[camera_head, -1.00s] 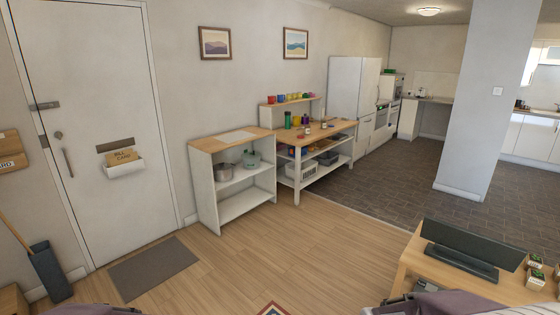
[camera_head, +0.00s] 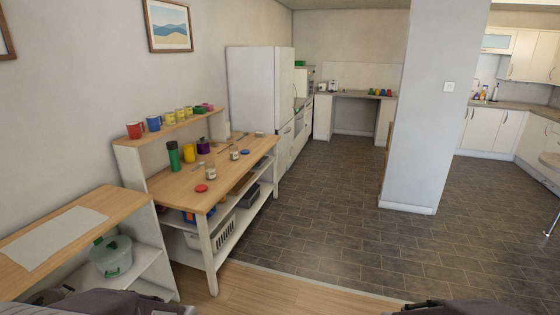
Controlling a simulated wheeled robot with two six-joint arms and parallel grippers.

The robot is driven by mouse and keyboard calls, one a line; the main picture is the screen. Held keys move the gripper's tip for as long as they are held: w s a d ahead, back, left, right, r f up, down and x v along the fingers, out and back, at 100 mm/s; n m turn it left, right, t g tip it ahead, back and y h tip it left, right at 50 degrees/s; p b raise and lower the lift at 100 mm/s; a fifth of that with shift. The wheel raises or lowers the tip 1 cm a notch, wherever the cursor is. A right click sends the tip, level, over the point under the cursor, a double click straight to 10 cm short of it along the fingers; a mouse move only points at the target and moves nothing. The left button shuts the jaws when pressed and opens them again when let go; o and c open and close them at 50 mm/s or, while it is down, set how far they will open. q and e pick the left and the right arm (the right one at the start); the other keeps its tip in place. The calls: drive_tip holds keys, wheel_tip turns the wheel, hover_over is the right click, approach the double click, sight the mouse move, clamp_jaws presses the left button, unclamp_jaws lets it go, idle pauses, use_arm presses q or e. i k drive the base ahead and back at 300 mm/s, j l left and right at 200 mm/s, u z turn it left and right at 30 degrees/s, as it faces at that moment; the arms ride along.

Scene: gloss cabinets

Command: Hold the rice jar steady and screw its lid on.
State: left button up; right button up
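Two small clear jars stand on the wooden worktop of the white-legged bench, a nearer one (camera_head: 210,172) and a farther one (camera_head: 234,154). Both hold something pale, and I cannot tell which is the rice jar. A red round lid (camera_head: 201,188) lies flat in front of the nearer jar, apart from it. A blue lid (camera_head: 245,153) lies beside the farther jar. Parts of my arms show at the bottom edge of the head view, well short of the bench. Neither gripper is in view.
A green bottle (camera_head: 173,156), a yellow container (camera_head: 189,153) and a purple one (camera_head: 204,145) stand behind the jars. Several mugs line the raised shelf (camera_head: 165,128). A low white shelf unit (camera_head: 75,235) stands at the left. The dark tiled floor (camera_head: 350,230) is clear.

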sight(210, 171)
drive_tip(key=i+u, duration=0.25)
drive_tip(key=i, duration=0.35)
drive_tip(key=i+l+u, duration=0.25)
drive_tip(key=i, duration=0.3)
drive_tip(key=i+l+u, duration=0.25)
drive_tip(key=i, duration=0.35)
drive_tip(key=i+l+u, duration=0.25)
drive_tip(key=i+l, duration=0.2)
drive_tip(key=i+l+u, duration=0.2)
drive_tip(key=u, duration=0.2)
drive_tip(key=i+l+u, duration=0.3)
drive_tip(key=u, duration=0.15)
drive_tip(key=i+l+u, duration=0.5)
drive_tip(key=l+u, duration=0.75)
drive_tip(key=i+l+u, duration=0.1)
drive_tip(key=l+u, duration=0.3)
drive_tip(key=l, duration=0.15)
